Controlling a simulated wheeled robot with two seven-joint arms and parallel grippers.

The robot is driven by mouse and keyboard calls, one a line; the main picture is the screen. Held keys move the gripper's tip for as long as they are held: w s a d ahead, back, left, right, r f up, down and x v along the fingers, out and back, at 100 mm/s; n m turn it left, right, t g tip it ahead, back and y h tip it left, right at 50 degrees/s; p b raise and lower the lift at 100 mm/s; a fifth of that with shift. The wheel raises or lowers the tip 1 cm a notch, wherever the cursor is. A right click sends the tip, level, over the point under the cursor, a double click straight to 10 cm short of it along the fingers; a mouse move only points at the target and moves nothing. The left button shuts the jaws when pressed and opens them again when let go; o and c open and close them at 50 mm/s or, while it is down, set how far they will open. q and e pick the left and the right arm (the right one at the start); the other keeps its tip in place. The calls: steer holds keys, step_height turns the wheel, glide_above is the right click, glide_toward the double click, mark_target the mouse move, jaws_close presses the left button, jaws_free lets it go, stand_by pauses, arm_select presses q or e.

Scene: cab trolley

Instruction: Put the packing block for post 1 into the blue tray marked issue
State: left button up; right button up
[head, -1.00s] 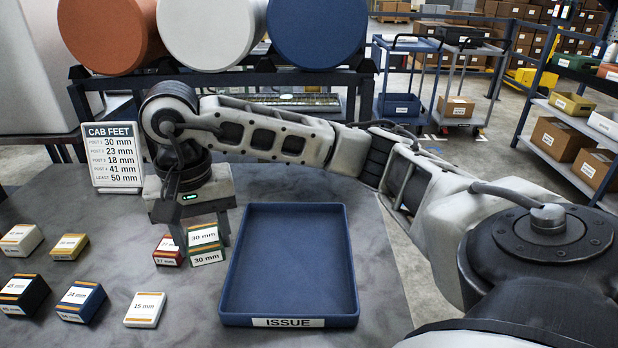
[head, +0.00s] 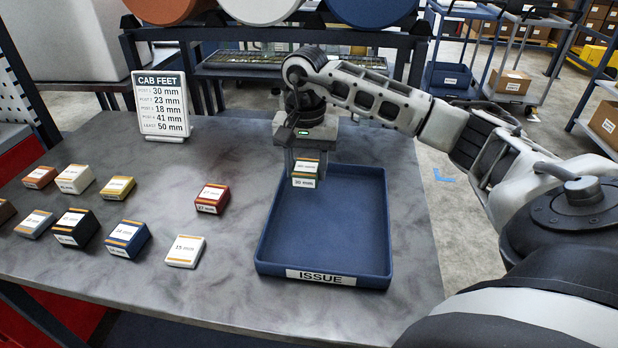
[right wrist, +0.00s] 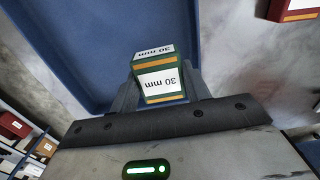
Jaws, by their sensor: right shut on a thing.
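The green packing block marked 30 mm (head: 305,173) is held in my right gripper (head: 306,168), which is shut on it. In the head view it is above the back left part of the blue tray marked ISSUE (head: 262,243). In the right wrist view the block (right wrist: 160,80) sits between both fingers, with the blue tray (right wrist: 75,60) beyond it. The tray looks empty. The CAB FEET sign (head: 162,105) lists post 1 as 30 mm. My left gripper is out of view.
A red block marked 27 mm (head: 212,198) lies left of the tray. A white 15 mm block (head: 185,251), a blue block (head: 127,239), a black block (head: 75,228), a yellow block (head: 117,187) and others stand further left. Bare grey table lies between the red block and tray.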

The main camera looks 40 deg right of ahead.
mark_target(309, 165)
steer(key=f, duration=0.3)
steer(key=shift+d+f+p, duration=0.1)
steer(key=shift+d+p, duration=0.2)
steer(key=shift+d, duration=0.1)
steer(key=shift+f, duration=0.45)
steer(key=shift+f, duration=0.1)
steer(key=o, duration=1)
step_height(309, 165, up, 12)
steer(key=shift+r, duration=0.15)
